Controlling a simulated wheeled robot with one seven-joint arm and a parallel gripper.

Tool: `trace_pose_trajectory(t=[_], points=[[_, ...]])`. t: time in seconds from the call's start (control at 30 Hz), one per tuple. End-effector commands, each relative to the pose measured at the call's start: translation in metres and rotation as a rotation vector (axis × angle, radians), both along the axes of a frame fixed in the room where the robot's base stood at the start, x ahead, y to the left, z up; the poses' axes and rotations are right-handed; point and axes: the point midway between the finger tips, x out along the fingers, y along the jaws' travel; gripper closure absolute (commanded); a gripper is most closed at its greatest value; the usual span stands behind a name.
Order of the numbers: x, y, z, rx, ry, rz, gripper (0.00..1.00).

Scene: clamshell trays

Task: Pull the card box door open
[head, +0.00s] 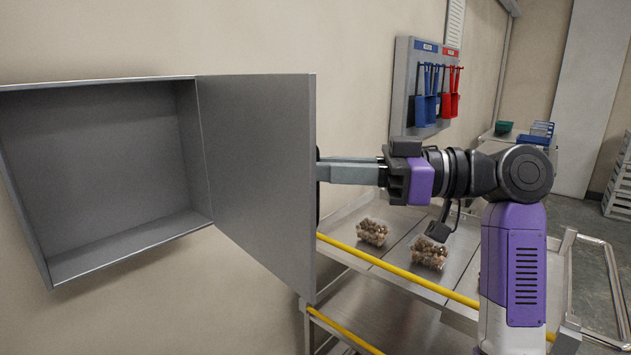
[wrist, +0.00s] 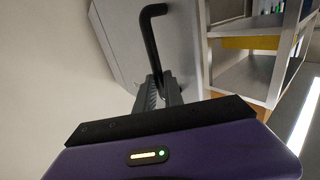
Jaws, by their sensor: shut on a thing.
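The card box (head: 120,160) is a grey metal wall box at the left of the head view, with an empty inside. Its door (head: 262,170) stands swung wide open, hinged at the box's right edge. In the wrist view the door (wrist: 185,40) fills the upper middle, with a black bar handle (wrist: 153,40) on it. My gripper (head: 325,170) reaches the door's outer face from the right. In the wrist view my gripper (wrist: 160,88) is shut on the lower end of the handle. In the head view the fingertips and most of the handle are hidden behind the door's edge.
A metal cart (head: 400,255) with a yellow rail stands below and right of the door, holding clear trays of brown round items (head: 372,232). A wall board (head: 428,88) with blue and red tools hangs behind. A bench (head: 510,138) stands farther back.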

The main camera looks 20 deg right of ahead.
Motion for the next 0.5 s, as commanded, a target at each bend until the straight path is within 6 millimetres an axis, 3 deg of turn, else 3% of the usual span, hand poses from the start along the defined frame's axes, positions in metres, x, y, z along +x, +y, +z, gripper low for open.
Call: trace_pose_trajectory(t=[0.5], points=[[0.0108, -0.003, -0.0035, -0.007, 0.007, 0.005, 1.0]])
